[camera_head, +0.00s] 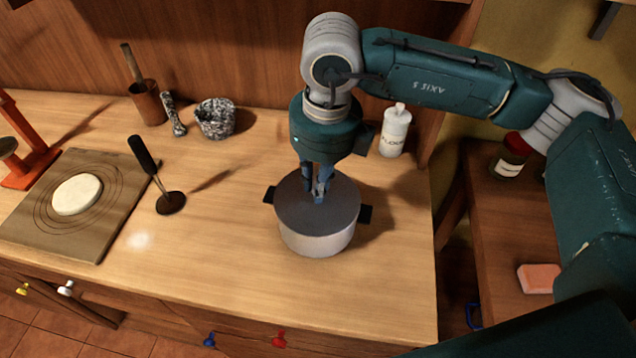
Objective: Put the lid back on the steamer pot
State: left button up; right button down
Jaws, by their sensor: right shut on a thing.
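The steamer pot (316,244) is a light grey pot with dark side handles. It stands upright on the wooden counter, right of the middle. The dark grey lid (300,217) covers the pot's top and looks level. I cannot tell whether it rests fully on the rim or sits just above it. My right gripper (319,196) points down over the lid's centre and is shut on the lid's knob, which is mostly hidden between the fingers. My left gripper is not in view.
A flour bottle (396,132) stands behind the pot. A black-handled tool (170,201), a mat (90,243) with dough (77,194), a mortar (215,118), a wooden cup (147,104) and an orange press (32,165) occupy the left. The counter's front right is clear.

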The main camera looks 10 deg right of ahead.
dwell(0.3)
jog(key=c, duration=1.1)
grip_release()
jog(key=shift+r, duration=0.1)
jog(key=shift+r+p, duration=1.35)
jog(key=shift+r, duration=2.05)
grip_shut()
